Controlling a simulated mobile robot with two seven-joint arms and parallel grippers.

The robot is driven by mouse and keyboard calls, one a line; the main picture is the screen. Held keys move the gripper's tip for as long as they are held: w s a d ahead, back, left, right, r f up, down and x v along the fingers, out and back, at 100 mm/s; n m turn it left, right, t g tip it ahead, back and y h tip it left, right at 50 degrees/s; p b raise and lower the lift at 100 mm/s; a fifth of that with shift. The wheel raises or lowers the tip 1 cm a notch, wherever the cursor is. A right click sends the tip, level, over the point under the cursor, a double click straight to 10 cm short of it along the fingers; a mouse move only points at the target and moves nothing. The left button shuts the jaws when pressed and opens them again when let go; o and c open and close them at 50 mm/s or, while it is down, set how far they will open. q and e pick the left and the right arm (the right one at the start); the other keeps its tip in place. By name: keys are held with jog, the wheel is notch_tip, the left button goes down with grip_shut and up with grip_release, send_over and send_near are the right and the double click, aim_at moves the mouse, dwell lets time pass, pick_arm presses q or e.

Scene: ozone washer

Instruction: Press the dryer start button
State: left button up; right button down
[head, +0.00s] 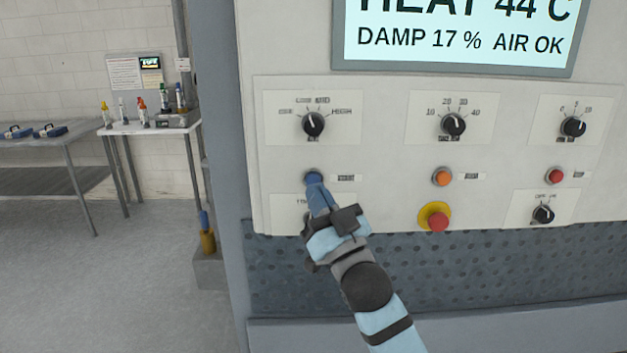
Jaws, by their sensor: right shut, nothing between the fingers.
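The dryer's control panel (380,160) fills the right of the head view. My right gripper (314,181) is shut and empty, with its blue fingertips at a round button at the left end of the button row. The fingertips hide most of that button, so its colour and whether it is pressed in cannot be told. A small label (346,177) sits to its right, too blurred to read. My left gripper is not in view.
The panel also has an orange button (442,176), a red button (556,175), a red emergency stop (437,217) on yellow, and several black knobs. A display (459,36) above reads HEAT 44 C. Tables (40,146) with bottles stand far left, with open floor before them.

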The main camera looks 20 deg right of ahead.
jog(key=shift+s+a, duration=0.2)
jog(key=shift+s, duration=0.55)
jog(key=shift+s+a, duration=0.2)
jog(key=shift+s, duration=0.5)
jog(key=s+d+f+g+h+p, duration=0.1)
jog(key=s+f+g, duration=0.25)
jog(key=f, duration=1.05)
jog(key=s+d+f+g+h+p, duration=0.1)
jog(key=s+f+g+h, duration=0.2)
jog(key=f, duration=1)
jog(key=s+d+f+g+p, duration=0.1)
jog(key=s+f+g, duration=0.6)
jog(key=s+f, duration=0.9)
notch_tip(320, 180, down, 2)
jog(key=shift+f+y, duration=0.2)
jog(key=shift+y, duration=0.1)
